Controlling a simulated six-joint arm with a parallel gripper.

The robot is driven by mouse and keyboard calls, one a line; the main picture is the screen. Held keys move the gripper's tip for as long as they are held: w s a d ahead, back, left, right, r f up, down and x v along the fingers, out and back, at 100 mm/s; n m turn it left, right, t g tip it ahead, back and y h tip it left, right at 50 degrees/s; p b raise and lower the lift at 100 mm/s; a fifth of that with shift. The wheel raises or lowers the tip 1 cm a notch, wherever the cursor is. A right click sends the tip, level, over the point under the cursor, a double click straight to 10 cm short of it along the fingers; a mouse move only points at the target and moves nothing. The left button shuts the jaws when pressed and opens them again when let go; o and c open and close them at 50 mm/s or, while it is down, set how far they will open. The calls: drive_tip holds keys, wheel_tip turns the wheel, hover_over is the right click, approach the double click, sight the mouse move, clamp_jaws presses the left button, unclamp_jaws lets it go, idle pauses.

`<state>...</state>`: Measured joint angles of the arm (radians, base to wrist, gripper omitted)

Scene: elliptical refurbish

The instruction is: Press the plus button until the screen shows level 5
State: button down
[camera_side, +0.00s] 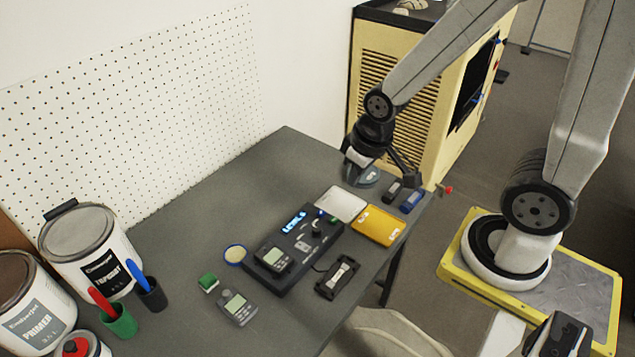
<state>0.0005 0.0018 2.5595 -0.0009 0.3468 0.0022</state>
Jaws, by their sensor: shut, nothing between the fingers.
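A black console (291,262) lies on the dark table. Its small lit screen (294,222) shows blue text that looks like a level reading, but the digit is too small to read surely. Small controls (304,245) sit on the console's top beside the screen; I cannot tell which one is the plus button.
A white tray (341,204) and a yellow tray (379,226) lie right of the console. Blue and dark small blocks (412,201) lie below my gripper. A handheld meter (237,307), green block (208,282) and black holder (338,277) lie nearby. Paint cans (90,250) stand left.

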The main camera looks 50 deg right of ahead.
drive_tip(key=w+d+f+m+t, duration=0.35)
drive_tip(key=w+d+f, duration=0.2)
drive_tip(key=w, duration=0.25)
drive_tip(key=m+t+y, duration=0.1)
drive_tip(key=m+t, duration=0.2)
drive_tip(key=m, duration=0.1)
hover_over(324, 214)
wheel_tip(324, 214, down, 8)
drive_tip(key=shift+w, duration=0.1)
drive_tip(key=shift+f, duration=0.2)
drive_tip(key=shift+f, duration=4.2)
